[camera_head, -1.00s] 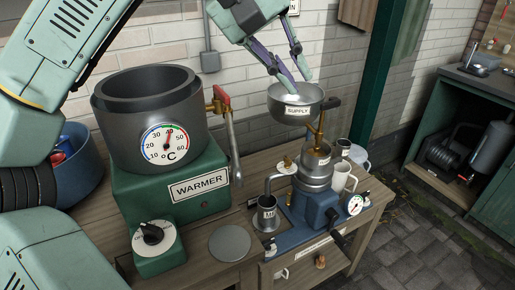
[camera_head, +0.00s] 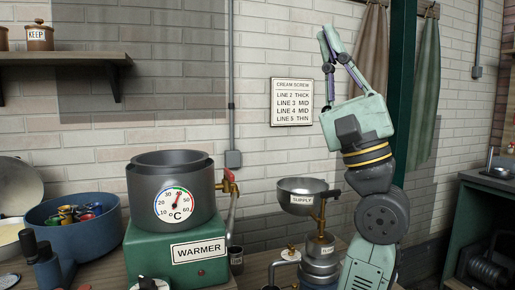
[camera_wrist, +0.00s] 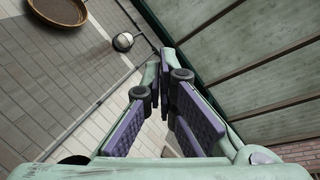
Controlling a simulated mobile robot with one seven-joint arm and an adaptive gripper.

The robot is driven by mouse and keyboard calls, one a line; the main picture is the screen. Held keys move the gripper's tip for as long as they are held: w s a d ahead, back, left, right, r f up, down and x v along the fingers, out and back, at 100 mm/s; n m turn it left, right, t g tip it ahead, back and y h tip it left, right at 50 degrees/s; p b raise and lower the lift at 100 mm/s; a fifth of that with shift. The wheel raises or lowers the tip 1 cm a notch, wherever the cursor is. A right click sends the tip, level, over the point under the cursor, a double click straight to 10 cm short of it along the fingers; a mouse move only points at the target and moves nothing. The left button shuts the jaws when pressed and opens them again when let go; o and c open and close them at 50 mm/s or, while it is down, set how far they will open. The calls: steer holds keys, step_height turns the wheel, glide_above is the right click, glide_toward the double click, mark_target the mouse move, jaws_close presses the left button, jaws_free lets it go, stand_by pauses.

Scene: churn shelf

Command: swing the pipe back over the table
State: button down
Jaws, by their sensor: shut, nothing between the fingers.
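The steel pipe (camera_head: 234,213) hangs down from the brass tap (camera_head: 229,186) at the right side of the warmer's grey pot (camera_head: 165,178). The tap has a red handle. The pipe's lower end is close to a dark cup (camera_head: 237,262); whether it is over the cup I cannot tell. The pipe is left of the steel supply bowl (camera_head: 297,208), apart from it. My gripper (camera_head: 325,36) is raised high against the brick wall, right of the sign, pointing up, far from the pipe. Its fingers are shut and empty; they also show closed in the wrist view (camera_wrist: 168,58).
The wooden table (camera_head: 257,265) carries the green warmer base (camera_head: 150,240) and a blue tub (camera_head: 75,235) of coloured things. A green post (camera_head: 402,80) stands behind my arm. A shelf (camera_head: 60,58) is at upper left. The wall area above the warmer is clear.

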steer(key=w+a+f+m+g+h+b, duration=0.1)
steer(key=w+f+h, duration=0.2)
steer(key=f, duration=0.5)
steer(key=w+f+g+h, duration=0.1)
steer(key=w+f+h, duration=0.1)
steer(key=f+h, duration=0.35)
steer(key=g+h, duration=0.3)
steer(key=g, duration=0.1)
glide_toward(233, 214)
steer(key=w+d+f, duration=0.1)
steer(key=w+d, duration=0.1)
steer(key=w, duration=0.3)
steer(key=shift+w+a+r+p, duration=0.15)
steer(key=shift+a+p, duration=0.5)
steer(key=shift+a, duration=1.75)
